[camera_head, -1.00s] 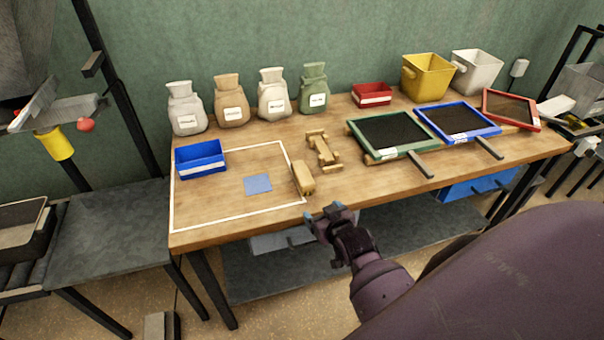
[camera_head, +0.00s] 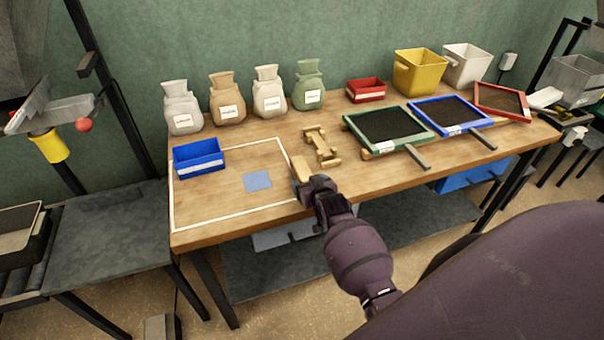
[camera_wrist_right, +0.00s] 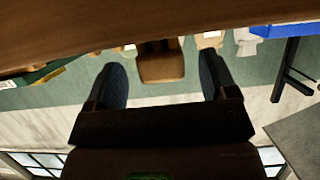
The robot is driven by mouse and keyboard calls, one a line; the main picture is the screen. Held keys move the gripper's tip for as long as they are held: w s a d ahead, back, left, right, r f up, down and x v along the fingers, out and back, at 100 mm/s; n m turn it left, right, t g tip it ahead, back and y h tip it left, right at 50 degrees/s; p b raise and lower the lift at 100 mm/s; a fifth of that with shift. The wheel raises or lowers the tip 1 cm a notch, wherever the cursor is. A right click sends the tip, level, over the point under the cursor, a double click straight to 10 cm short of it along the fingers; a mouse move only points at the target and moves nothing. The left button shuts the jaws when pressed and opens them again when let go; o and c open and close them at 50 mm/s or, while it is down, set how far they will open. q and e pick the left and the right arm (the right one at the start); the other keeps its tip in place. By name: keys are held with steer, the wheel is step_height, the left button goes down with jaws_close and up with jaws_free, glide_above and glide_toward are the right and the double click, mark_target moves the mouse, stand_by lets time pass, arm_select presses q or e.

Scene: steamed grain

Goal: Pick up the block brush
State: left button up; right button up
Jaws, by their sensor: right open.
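The block brush (camera_head: 301,167), a small tan wooden block, lies on the wooden table near its front edge. In the head view my right gripper (camera_head: 309,187) is at the table's front edge and hides the brush's near end. In the right wrist view the brush (camera_wrist_right: 161,66) appears between the two dark fingers of the open right gripper (camera_wrist_right: 161,78), with a gap on each side. I see no contact. My left gripper is not in view.
A wooden stand (camera_head: 322,147) lies just behind the brush. A blue square (camera_head: 257,181) and a blue bin (camera_head: 198,158) are to the left inside a white outline. A green-framed sieve (camera_head: 388,126) is to the right. Several sacks stand at the back.

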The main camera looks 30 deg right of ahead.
steer(key=shift+x, duration=1.2)
steer(key=shift+w+d+f, duration=0.15)
steer(key=shift+w+f, duration=0.2)
steer(key=shift+w, duration=0.1)
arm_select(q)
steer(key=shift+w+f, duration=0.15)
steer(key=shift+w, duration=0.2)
arm_select(e)
steer(key=shift+c, duration=0.2)
steer(key=c, duration=1)
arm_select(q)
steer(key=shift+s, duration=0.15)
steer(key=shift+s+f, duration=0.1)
